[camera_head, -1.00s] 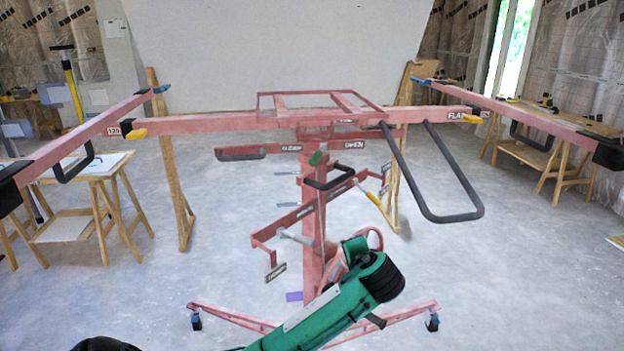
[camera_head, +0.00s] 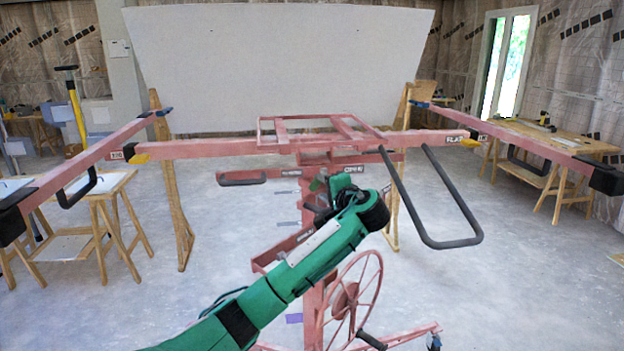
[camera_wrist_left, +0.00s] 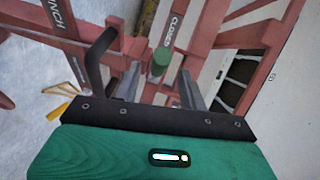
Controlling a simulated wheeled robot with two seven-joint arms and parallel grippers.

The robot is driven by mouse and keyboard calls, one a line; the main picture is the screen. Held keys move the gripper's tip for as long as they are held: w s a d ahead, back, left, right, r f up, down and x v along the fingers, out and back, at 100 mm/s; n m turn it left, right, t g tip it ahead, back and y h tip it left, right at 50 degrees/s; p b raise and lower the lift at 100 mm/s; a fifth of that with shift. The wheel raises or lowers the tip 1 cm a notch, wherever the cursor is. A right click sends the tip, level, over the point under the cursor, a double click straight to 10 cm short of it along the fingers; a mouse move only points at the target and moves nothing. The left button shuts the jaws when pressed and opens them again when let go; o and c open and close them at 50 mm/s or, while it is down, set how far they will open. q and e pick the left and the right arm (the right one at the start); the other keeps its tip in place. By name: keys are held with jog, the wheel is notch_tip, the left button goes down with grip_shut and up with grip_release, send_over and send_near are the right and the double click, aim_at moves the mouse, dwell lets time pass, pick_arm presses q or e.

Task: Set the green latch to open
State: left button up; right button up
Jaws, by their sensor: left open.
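The green latch shows as a green knob (camera_wrist_left: 160,61) in the left wrist view, on the pink-red lift frame beside a label reading CLOSED (camera_wrist_left: 173,30). My left gripper (camera_wrist_left: 158,88) is open, its two fingers pointing at the latch. The knob appears between and just beyond the fingertips; I cannot tell whether they touch it. My right gripper is out of view.
The lift's long crossbar (camera_head: 215,148) and black loop handle (camera_head: 440,205) surround the mast. A spoked wheel (camera_head: 352,300) stands below my arm. In the wrist view a black bar (camera_wrist_left: 97,60) is left of the fingers. A wooden table (camera_head: 75,215) stands left on clear floor.

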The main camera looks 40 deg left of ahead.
aim_at(318, 185)
pick_arm(q)
jog(key=p+x, duration=0.1)
jog(key=x, duration=0.5)
jog(key=shift+w+a+f+p, duration=0.15)
jog(key=shift+a+p, duration=0.15)
jog(key=shift+a, duration=0.15)
grip_shut()
